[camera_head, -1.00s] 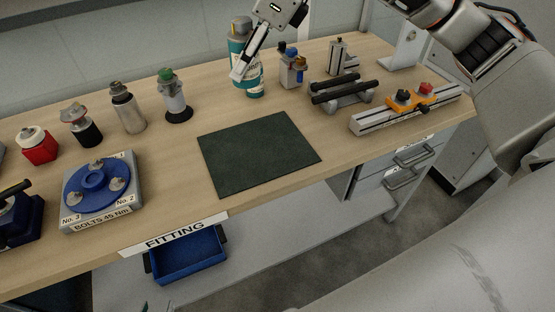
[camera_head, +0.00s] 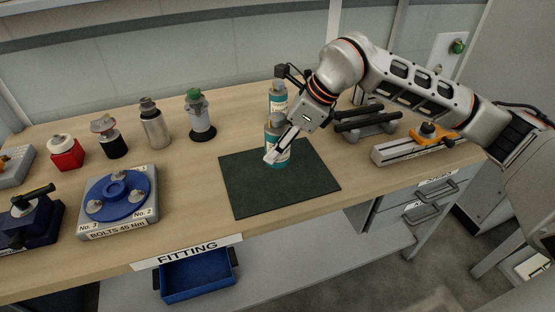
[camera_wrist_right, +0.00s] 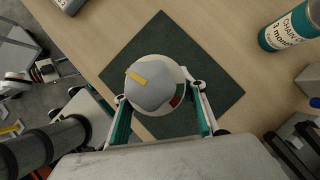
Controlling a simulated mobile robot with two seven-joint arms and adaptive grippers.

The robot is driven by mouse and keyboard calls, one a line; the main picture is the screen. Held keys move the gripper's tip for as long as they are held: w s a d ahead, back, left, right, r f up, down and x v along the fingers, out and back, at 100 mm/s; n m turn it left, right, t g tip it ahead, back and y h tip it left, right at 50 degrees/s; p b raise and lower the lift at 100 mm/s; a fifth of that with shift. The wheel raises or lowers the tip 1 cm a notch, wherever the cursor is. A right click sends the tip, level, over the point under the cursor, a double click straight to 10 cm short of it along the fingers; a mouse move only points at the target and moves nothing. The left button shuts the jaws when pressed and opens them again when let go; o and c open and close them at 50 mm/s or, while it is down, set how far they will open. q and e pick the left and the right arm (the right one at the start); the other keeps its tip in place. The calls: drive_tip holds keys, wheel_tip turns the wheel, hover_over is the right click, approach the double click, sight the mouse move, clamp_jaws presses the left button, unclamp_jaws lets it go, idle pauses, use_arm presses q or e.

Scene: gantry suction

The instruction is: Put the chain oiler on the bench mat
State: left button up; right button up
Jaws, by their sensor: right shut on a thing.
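My right gripper (camera_head: 275,152) is shut on a teal-and-white bottle (camera_head: 279,158) with a grey top. The bottle is upright over the back part of the dark green bench mat (camera_head: 285,195); I cannot tell whether its base touches. In the right wrist view the fingers hold the bottle's two sides, and its grey domed top with a yellow mark (camera_wrist_right: 150,85) hides the mat's middle. A similar teal bottle (camera_head: 278,97) stands behind on the bench; in the wrist view its label starts with "CHAIN" (camera_wrist_right: 288,28). The held bottle's label is unreadable. My left gripper is out of view.
A black-barred stand (camera_head: 368,123) and a rail with an orange block (camera_head: 432,135) are to the right. The mat's front is clear.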

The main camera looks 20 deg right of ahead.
sight(277, 161)
drive_tip(key=shift+f, duration=2.35)
drive_tip(key=shift+f, duration=0.15)
drive_tip(key=o, duration=1.4)
drive_tip(key=shift+f, duration=0.1)
drive_tip(key=shift+o, duration=0.2)
drive_tip(key=shift+d+r, duration=0.1)
drive_tip(key=shift+r, duration=0.25)
drive_tip(key=v, duration=1.1)
drive_tip(key=shift+d+r, duration=0.15)
drive_tip(key=shift+r, duration=0.1)
drive_tip(key=shift+s, duration=0.15)
